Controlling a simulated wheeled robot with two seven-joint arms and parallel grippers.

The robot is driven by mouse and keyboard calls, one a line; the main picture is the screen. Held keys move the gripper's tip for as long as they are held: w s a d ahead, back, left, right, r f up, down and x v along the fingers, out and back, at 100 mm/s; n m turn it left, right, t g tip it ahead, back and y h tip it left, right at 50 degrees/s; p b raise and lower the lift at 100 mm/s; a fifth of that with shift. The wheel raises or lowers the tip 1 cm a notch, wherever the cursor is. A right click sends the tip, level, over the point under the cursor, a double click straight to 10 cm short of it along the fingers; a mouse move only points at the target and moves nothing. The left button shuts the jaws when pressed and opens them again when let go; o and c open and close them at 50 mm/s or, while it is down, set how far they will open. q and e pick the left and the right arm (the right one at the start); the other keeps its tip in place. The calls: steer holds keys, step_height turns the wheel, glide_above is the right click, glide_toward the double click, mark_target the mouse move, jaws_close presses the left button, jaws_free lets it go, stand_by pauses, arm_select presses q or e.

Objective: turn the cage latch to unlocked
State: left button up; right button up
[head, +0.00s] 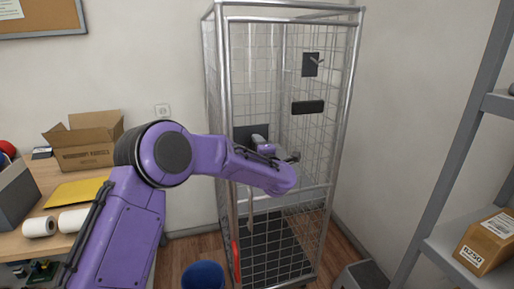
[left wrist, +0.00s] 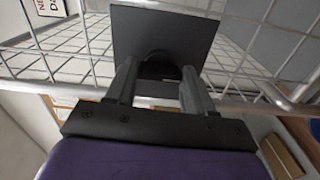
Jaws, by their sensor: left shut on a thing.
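The tall wire cage (head: 222,60) stands in the middle of the head view. A dark square plate on it, the cage latch (head: 245,131), shows partly behind my left gripper (head: 260,142). In the left wrist view the latch plate (left wrist: 190,30) fills the top middle. The fingers of my left gripper (left wrist: 158,75) are shut on a dark rounded part in front of the plate, mostly hidden between them. Its turned position cannot be told. My right gripper is not in view.
Higher on the cage are a dark plate with a small grey lever (head: 311,64) and a black bar-shaped plate (head: 308,107). A table with an open cardboard box (head: 88,150) stands left. A blue bin (head: 203,275) stands low in front. A grey shelf (head: 455,240) stands right.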

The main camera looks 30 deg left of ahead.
arm_select(q)
steer(key=o, duration=1)
steer(key=shift+o, duration=0.2)
steer(key=b+v, duration=0.3)
steer(key=v, duration=0.7)
steer(key=shift+d, duration=0.25)
steer(key=shift+s, duration=0.1)
